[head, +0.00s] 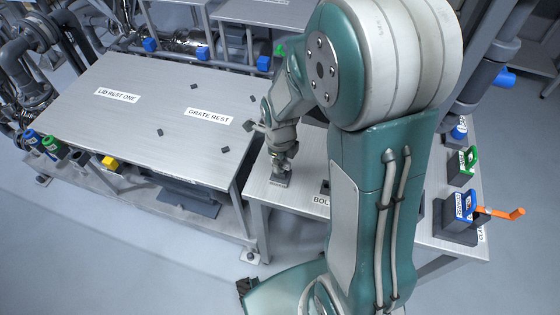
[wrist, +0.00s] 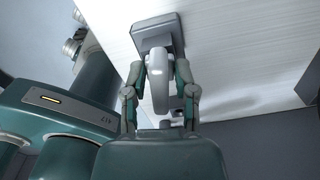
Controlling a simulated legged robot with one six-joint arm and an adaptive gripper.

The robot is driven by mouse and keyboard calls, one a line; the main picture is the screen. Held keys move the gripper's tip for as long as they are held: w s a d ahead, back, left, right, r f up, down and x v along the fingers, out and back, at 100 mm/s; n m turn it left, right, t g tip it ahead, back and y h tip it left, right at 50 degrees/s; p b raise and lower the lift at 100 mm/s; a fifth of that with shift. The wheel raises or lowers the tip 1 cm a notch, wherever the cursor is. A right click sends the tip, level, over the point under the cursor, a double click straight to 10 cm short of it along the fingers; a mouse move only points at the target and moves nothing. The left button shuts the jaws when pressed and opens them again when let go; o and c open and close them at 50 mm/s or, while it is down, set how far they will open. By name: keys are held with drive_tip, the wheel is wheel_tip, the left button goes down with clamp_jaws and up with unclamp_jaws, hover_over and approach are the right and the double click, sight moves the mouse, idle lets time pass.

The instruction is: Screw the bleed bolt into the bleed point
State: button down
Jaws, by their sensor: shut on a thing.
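In the wrist view my gripper (wrist: 160,85) is shut on a pale grey, curved, ring-like piece (wrist: 159,82), with one finger on each side. The piece reaches to a dark grey block (wrist: 155,35) on the table. I cannot tell whether it touches or sits in the block. It may be the head of the bleed bolt; its shank is not visible. I cannot make out a marked bleed point.
A large table (head: 135,105) marked LID REST ONE and GRATE REST stands at left, with a gap before the smaller table (head: 300,170). Holders with blue (head: 464,205) and green (head: 467,160) pieces and an orange handle (head: 500,213) stand at right. My arm hides the middle.

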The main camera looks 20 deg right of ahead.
drive_tip(key=shift+m, duration=0.8)
drive_tip(key=m, duration=0.4)
drive_tip(key=shift+c, duration=1.7)
unclamp_jaws()
wheel_tip(320, 180, up, 12)
drive_tip(key=shift+w+f, duration=0.1)
drive_tip(key=shift+f, duration=0.05)
drive_tip(key=shift+c, duration=0.3)
